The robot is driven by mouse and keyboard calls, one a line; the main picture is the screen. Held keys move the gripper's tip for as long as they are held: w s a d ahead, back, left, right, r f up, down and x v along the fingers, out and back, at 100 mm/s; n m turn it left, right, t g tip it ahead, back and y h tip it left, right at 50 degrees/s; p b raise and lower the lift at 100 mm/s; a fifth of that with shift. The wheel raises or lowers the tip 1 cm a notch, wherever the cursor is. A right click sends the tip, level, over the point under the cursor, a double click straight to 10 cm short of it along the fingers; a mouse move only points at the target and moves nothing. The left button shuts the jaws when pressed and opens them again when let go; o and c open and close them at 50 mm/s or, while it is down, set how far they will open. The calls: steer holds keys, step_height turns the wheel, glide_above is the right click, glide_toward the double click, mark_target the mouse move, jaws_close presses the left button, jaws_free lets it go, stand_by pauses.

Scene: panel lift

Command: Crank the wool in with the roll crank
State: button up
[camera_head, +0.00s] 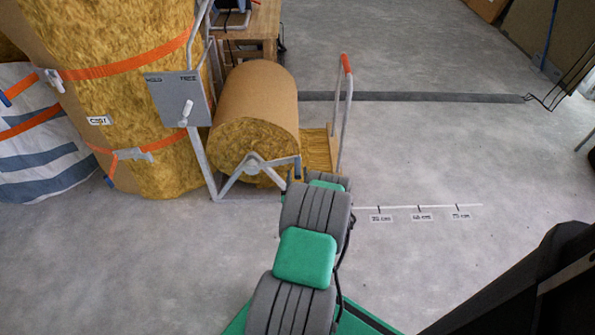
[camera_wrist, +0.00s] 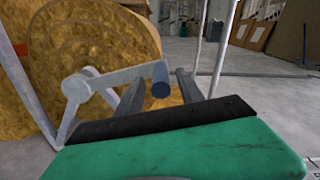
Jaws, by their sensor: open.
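The wool roll (camera_head: 258,95), yellow wool in a brown cover, sits in a grey metal stand; its end face also fills the left of the wrist view (camera_wrist: 105,50). The roll crank (camera_head: 254,163) is at the middle of that face. In the wrist view its round hub (camera_wrist: 76,88) carries an arm running right to a blue-grey cylindrical handle (camera_wrist: 160,82). My gripper (camera_wrist: 160,76) is open, with one finger on each side of the handle in the picture. I cannot tell whether either finger touches it. In the head view my arm hides most of the gripper.
A flat piece of wool (camera_head: 320,150) lies right of the roll, beside a lever with a red grip (camera_head: 346,64). A grey switch box (camera_head: 180,98) stands left. Strapped wool bales (camera_head: 120,110) block the left. Open floor with a marked scale (camera_head: 420,207) lies right.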

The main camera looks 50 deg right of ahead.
mark_target(297, 168)
steer(key=shift+x, duration=1.6)
steer(key=shift+c, duration=0.3)
jaws_close()
